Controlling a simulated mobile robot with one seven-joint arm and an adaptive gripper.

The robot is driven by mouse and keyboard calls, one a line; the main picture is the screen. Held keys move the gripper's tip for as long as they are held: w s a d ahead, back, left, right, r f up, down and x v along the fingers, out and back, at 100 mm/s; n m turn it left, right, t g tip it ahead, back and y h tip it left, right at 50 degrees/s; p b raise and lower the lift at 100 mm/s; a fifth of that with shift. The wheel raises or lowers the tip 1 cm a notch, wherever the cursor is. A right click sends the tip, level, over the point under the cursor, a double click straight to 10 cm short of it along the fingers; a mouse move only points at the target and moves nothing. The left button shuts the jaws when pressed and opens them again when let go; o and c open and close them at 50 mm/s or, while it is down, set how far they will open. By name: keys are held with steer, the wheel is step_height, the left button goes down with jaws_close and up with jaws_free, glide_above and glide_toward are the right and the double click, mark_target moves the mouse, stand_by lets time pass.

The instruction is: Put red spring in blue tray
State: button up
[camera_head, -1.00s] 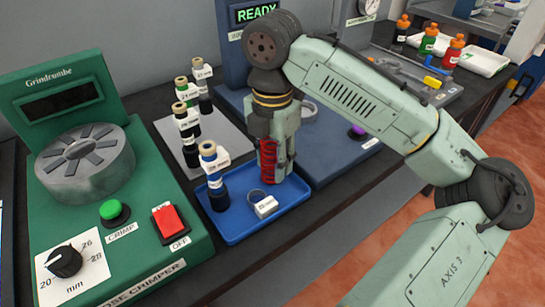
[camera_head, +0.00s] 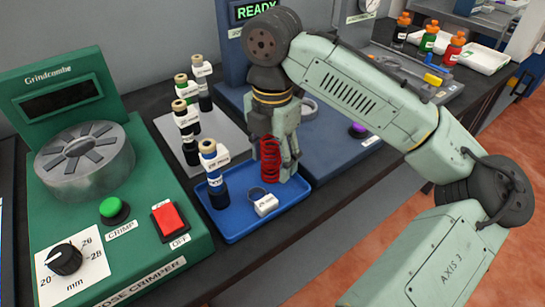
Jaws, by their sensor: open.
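The red spring (camera_head: 269,160) stands upright at the back right part of the blue tray (camera_head: 241,228). My gripper (camera_head: 287,165) is at the tray, close beside and behind the spring, with its fingers pointing down. The gripper is open. Whether a finger touches the spring cannot be told.
A green crimper machine (camera_head: 115,240) with a red switch stands left of the tray. Several tagged parts stand on a grey mat (camera_head: 222,130) behind it. A blue-grey machine (camera_head: 335,150) stands to the right. Bottles and a white tray (camera_head: 485,60) are far right.

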step_height(320, 180, up, 12)
steer(key=shift+r, duration=0.1)
stand_by(0.5)
